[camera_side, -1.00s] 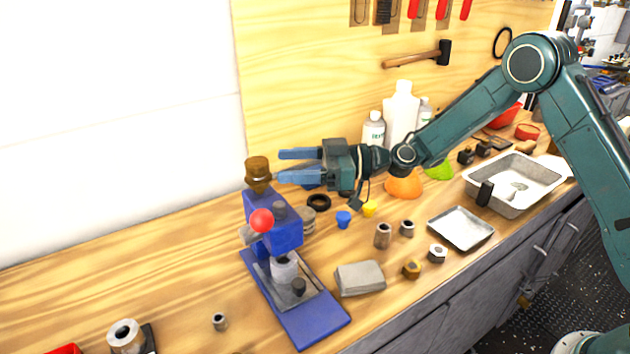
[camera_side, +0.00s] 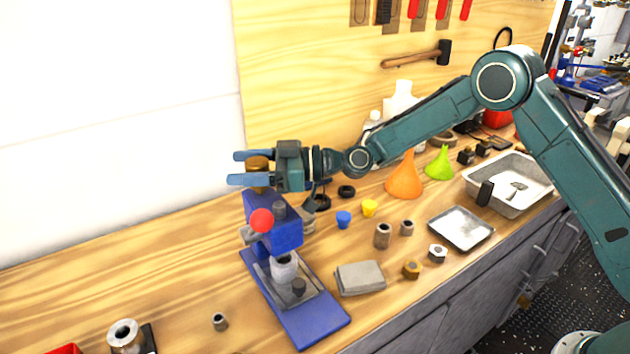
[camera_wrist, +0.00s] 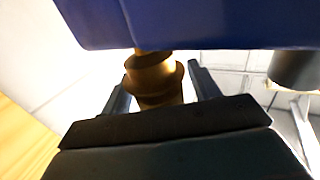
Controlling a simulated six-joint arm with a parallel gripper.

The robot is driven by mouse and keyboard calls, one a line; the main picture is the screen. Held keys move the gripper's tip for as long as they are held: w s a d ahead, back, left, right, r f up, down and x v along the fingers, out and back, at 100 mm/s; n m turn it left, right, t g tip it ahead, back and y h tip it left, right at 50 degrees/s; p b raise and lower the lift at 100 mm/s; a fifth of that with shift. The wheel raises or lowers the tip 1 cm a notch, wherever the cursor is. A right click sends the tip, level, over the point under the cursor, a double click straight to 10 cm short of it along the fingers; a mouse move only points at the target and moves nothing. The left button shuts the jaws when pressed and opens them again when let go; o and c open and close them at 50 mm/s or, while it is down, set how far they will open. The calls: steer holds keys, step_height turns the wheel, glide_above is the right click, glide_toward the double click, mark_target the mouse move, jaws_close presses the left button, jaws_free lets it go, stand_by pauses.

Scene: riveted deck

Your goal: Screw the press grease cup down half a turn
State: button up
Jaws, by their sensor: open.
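The brass grease cup (camera_side: 258,164) stands on top of the blue press (camera_side: 272,225), partly hidden behind my gripper in the side view. My gripper (camera_side: 243,168) is open, with its blue fingers reaching left on either side of the cup. In the wrist view the brass cup (camera_wrist: 153,78) sits between the two dark fingers (camera_wrist: 158,92), with a gap visible beside it. The blue press body (camera_wrist: 190,22) fills the top of that view. Whether either finger touches the cup cannot be told.
The press has a red knob (camera_side: 262,220) on its front. The bench left of the press is mostly clear.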

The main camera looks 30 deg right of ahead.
steer(key=c, duration=1)
steer(key=shift+m+t, duration=0.3)
steer(key=shift+t, duration=0.1)
steer(key=shift+w+m+t+h, duration=0.1)
steer(key=shift+m+t+h, duration=0.4)
steer(key=shift+t+h, duration=0.15)
steer(key=shift+w+d+m+t+h, duration=0.15)
steer(key=shift+m+t+h, duration=0.55)
steer(key=shift+t, duration=0.15)
steer(key=o, duration=1)
